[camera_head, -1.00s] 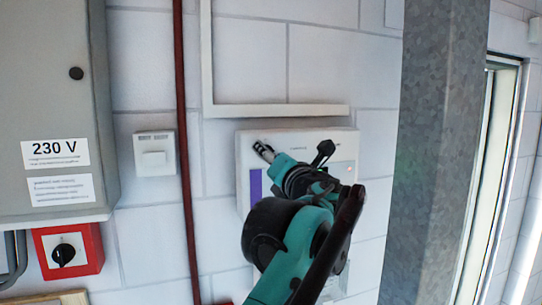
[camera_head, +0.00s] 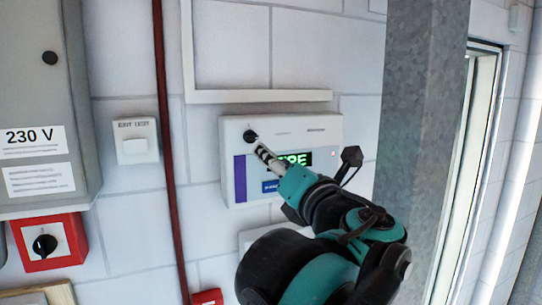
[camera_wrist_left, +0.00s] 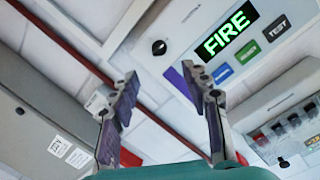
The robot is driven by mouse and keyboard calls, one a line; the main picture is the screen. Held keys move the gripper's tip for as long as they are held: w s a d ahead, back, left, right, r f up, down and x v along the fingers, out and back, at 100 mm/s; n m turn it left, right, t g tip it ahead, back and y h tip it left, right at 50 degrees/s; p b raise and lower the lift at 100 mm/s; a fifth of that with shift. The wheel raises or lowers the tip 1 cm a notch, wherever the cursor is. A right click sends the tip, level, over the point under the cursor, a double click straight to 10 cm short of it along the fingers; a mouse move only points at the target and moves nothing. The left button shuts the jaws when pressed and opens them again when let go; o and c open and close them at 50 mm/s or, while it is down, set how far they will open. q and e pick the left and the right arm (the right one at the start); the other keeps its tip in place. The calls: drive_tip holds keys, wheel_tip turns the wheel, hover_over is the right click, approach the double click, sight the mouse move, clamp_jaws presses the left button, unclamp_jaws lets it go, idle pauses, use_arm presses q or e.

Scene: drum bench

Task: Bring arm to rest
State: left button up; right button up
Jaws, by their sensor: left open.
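My left gripper (camera_head: 263,153) is in front of a white wall panel (camera_head: 232,132), just below and right of its black knob (camera_head: 250,136). The gripper is open and empty, with its fingers (camera_wrist_left: 160,78) spread apart in the left wrist view. That view shows the panel's knob (camera_wrist_left: 158,47) beyond the fingers and the lit green FIRE display (camera_wrist_left: 226,35) to the right. In the head view my arm partly hides the display (camera_head: 297,160). No contact with the panel is visible. My right gripper is not in view.
A grey 230 V cabinet (camera_head: 40,105) and a red switch box (camera_head: 46,243) are on the left. A white wall switch (camera_head: 137,141), a red pipe (camera_head: 166,150) and a metal column (camera_head: 421,120) flank the panel. A second unit (camera_wrist_left: 288,128) sits below the panel.

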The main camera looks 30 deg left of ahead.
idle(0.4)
use_arm(q)
drive_tip(key=s+a+f+n+g+h+b, duration=0.15)
drive_tip(key=f+n+b, duration=0.4)
drive_tip(key=f, duration=0.95)
drive_tip(key=s+a+f+n+g+h+b, duration=0.15)
drive_tip(key=f+n+b, duration=0.35)
drive_tip(key=f, duration=0.9)
drive_tip(key=s+f+n+g+h+b, duration=0.1)
drive_tip(key=f+n+g+h+b, duration=0.15)
drive_tip(key=f+b, duration=0.85)
drive_tip(key=s+d+f+n+h+b, duration=0.2)
drive_tip(key=f+n, duration=0.4)
drive_tip(key=f, duration=0.9)
drive_tip(key=s+d+f+n+h+b, duration=0.3)
drive_tip(key=f+n+b, duration=0.4)
drive_tip(key=f, duration=0.9)
drive_tip(key=s+d+f+n+h+b, duration=0.2)
drive_tip(key=d+f+n+h+b, duration=0.2)
drive_tip(key=f, duration=1.1)
drive_tip(key=n+b, duration=0.1)
drive_tip(key=n, duration=0.2)
drive_tip(key=shift+s+d+f, duration=0.15)
drive_tip(key=shift+f, duration=0.1)
